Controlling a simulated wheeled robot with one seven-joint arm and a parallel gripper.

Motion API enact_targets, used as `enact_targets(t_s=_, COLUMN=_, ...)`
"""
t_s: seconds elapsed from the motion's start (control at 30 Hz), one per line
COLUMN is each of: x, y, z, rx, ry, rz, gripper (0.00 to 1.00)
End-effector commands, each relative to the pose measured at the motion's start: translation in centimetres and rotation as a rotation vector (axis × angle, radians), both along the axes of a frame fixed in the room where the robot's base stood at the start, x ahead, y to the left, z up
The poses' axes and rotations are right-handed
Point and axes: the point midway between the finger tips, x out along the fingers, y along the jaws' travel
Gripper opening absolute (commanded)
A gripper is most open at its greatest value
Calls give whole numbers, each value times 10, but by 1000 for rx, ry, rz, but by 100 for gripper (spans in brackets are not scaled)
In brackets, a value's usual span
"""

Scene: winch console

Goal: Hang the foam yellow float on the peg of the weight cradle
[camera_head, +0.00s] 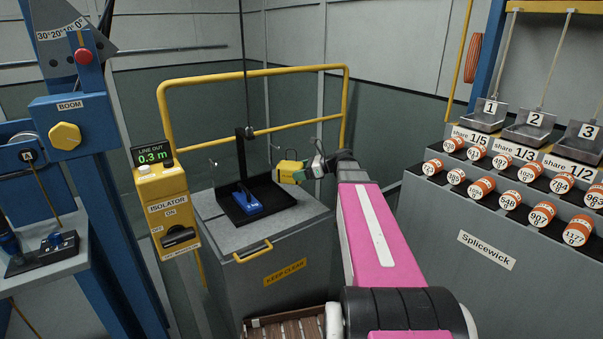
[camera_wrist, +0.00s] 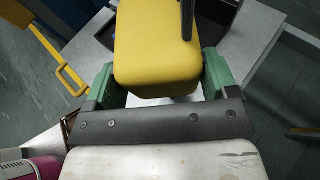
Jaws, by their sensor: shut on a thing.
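The yellow float (camera_head: 289,171) is a rounded block held in my gripper (camera_head: 304,169). In the wrist view the float (camera_wrist: 155,60) sits between the green fingers of my gripper (camera_wrist: 160,82), with a dark upright part on its upper right. My gripper is shut on it, above the right side of the grey cabinet. A black tray with a dark upright (camera_head: 241,160) stands on the cabinet, left of the float and apart from it; it may be the weight cradle. A blue block (camera_head: 247,203) lies in the tray. I cannot clearly make out the peg.
A cable (camera_head: 242,60) hangs down behind the tray. A yellow rail (camera_head: 255,73) stands behind the grey cabinet (camera_head: 275,244). The yellow isolator box (camera_head: 164,200) is at the left. The Splicewick counter (camera_head: 485,250) with several orange-and-white cylinders is at the right.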

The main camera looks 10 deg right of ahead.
Motion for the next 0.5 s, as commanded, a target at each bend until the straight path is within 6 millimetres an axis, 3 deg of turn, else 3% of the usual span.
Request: enact_targets(t_s=0.5, x=22, y=9, z=-2, rx=2, ry=-1, rz=-1, gripper=59)
